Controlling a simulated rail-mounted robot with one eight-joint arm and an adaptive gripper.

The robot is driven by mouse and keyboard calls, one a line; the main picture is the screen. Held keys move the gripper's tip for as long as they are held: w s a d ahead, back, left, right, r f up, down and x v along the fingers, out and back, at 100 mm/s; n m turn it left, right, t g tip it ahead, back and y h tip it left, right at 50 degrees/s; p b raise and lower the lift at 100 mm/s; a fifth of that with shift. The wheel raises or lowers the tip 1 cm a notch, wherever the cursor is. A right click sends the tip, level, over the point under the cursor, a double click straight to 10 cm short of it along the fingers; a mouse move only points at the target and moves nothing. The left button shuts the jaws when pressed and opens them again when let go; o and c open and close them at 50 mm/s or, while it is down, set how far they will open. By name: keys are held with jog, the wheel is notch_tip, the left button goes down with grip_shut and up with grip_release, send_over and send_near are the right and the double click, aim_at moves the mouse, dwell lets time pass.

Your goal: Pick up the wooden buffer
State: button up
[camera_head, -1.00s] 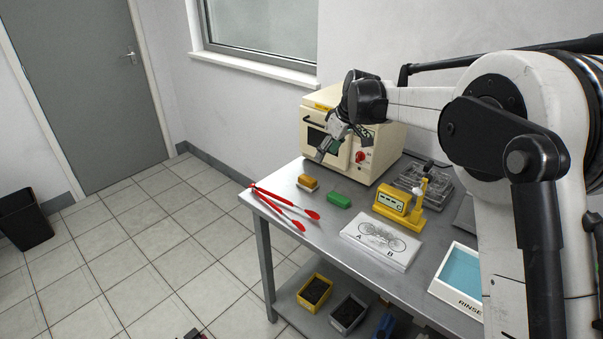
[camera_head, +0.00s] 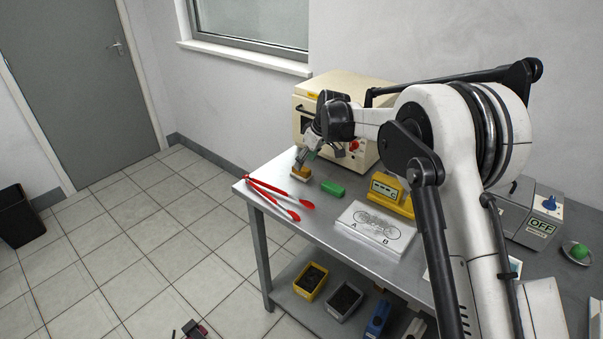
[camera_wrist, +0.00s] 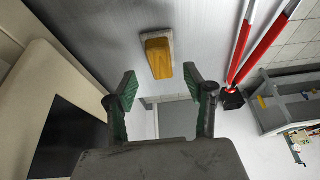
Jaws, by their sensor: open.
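The wooden buffer (camera_head: 300,171), a small block with an orange-brown wooden top and a pale lower layer, lies on the metal table near its far left corner. In the wrist view the buffer (camera_wrist: 158,58) is just beyond the fingertips, about midway between them sideways. My gripper (camera_head: 305,158) is close above the buffer in the head view and partly covers it. In the wrist view my gripper (camera_wrist: 160,78) is open, with nothing between its green-padded fingers.
Red tongs (camera_head: 272,195) lie beside the buffer along the table's left edge. A green block (camera_head: 332,188) lies to the right. A cream oven-like box (camera_head: 360,95) stands behind, close to my gripper. A yellow meter (camera_head: 388,191) and white plate (camera_head: 372,226) are further right.

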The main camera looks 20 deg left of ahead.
aim_at(301, 172)
jog(key=x, duration=0.4)
jog(key=shift+a+f, duration=0.1)
jog(key=shift+f, duration=0.15)
jog(key=shift+c, duration=0.3)
jog(key=c, duration=1)
jog(key=shift+o, duration=0.2)
grip_shut()
